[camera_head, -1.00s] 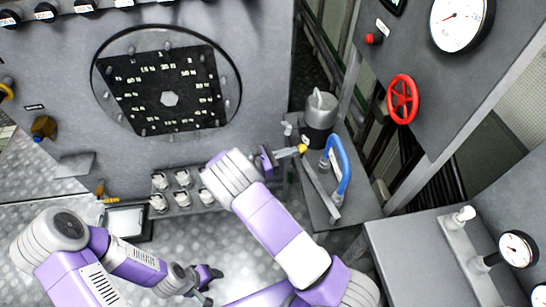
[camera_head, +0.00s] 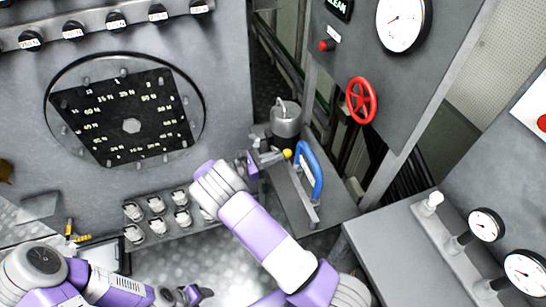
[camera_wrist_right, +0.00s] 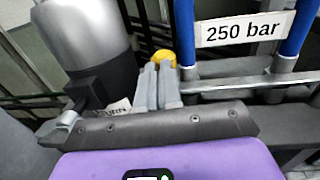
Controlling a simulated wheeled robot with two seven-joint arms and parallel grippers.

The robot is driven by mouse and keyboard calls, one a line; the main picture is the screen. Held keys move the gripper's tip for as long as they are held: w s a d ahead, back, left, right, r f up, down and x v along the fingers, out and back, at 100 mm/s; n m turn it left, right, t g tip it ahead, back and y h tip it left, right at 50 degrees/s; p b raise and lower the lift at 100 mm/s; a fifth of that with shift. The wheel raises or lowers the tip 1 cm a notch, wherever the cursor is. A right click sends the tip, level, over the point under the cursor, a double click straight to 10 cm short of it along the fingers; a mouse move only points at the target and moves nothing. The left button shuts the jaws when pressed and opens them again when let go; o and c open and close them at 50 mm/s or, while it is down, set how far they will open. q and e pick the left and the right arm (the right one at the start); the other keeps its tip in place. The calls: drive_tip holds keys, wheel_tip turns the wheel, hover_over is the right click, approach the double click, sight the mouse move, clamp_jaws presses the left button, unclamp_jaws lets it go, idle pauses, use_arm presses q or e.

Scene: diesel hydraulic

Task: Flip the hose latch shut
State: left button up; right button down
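A blue curved hose or handle (camera_head: 310,170) stands on the grey bench right of centre; its two blue legs flank a "250 bar" label (camera_wrist_right: 243,29) in the right wrist view. A small yellow knob (camera_head: 287,154), which seems to belong to the latch, sits just left of it. The knob also shows in the right wrist view (camera_wrist_right: 163,56). My right gripper (camera_head: 271,158) has its fingers close together, tips at the knob (camera_wrist_right: 160,72); whether they touch it I cannot tell. My left gripper (camera_head: 196,293) is low in the head view, its fingers unclear.
A grey metal canister (camera_head: 286,122) stands just behind the latch area. A red handwheel (camera_head: 361,100) is on the panel to the right. Several pale capped fittings (camera_head: 157,206) line a ledge left of my right arm. A gauge block (camera_head: 455,240) is at right.

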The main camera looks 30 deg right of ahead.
drive_tip(key=shift+s+d+r, duration=0.1)
drive_tip(key=shift+d+r, duration=0.05)
drive_tip(key=shift+d, duration=0.3)
drive_tip(key=w+a, duration=0.2)
drive_tip(key=a, duration=1.2)
drive_tip(key=shift+w+a, duration=0.35)
